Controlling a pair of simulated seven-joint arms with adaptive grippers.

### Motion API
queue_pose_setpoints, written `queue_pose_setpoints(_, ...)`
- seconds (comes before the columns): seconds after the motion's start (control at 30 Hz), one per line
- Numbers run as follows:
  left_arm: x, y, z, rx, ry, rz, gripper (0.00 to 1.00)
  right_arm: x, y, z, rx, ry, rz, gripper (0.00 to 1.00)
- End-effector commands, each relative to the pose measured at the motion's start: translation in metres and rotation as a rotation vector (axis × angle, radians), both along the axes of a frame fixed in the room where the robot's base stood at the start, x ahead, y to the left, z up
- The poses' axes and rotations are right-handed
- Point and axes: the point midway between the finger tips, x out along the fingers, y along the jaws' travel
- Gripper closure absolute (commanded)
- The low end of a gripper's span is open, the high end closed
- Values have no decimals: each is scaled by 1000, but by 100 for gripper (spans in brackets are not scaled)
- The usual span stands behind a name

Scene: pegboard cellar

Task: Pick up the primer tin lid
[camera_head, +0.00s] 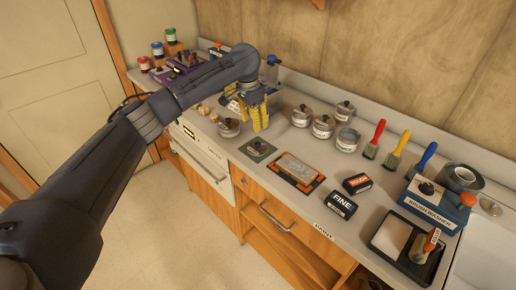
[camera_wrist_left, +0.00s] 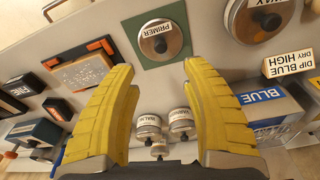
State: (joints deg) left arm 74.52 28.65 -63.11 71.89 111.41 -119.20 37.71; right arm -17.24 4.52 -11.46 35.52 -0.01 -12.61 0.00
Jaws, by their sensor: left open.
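The primer tin lid (camera_head: 259,147) is a round grey metal disc with a dark knob and a label reading PRIMER. It lies flat on a dark green square mat (camera_head: 246,153) near the front of the counter. It also shows at the top middle of the left wrist view (camera_wrist_left: 160,45), apart from the fingers. My left gripper (camera_head: 255,117) is open and empty above the counter, behind the lid in the head view. Its yellow fingers (camera_wrist_left: 161,78) are spread wide in the left wrist view. My right gripper is not in view.
A wax lid (camera_head: 228,128) lies left of the mat. An orange-edged sanding panel (camera_head: 297,170) lies to the right. Several tins (camera_head: 301,116) stand behind, with coloured brushes (camera_head: 397,152) further right. Black FINE (camera_head: 342,206) and ROUGH blocks sit near the front edge.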

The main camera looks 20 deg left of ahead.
Motion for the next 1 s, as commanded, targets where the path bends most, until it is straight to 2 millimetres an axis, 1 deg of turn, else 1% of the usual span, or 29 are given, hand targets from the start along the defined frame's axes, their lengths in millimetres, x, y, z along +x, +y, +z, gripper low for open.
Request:
queue_pose_setpoints(0.03,0,-2,-11,-2,3,-1,53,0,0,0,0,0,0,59)
queue_pose_setpoints(0.1,1,-3,-23,-2,3,1,53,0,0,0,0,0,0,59)
queue_pose_setpoints(0.3,4,-5,-50,-2,1,1,53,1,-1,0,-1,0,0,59)
queue_pose_setpoints(0.4,6,-5,-58,-1,0,1,53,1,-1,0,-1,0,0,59)
queue_pose_setpoints(0.67,7,-6,-69,-2,1,1,53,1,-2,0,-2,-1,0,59)
queue_pose_setpoints(0.9,11,-9,-98,-2,1,2,53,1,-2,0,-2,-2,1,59)
queue_pose_setpoints(1.0,12,-10,-107,-2,0,2,53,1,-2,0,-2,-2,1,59)
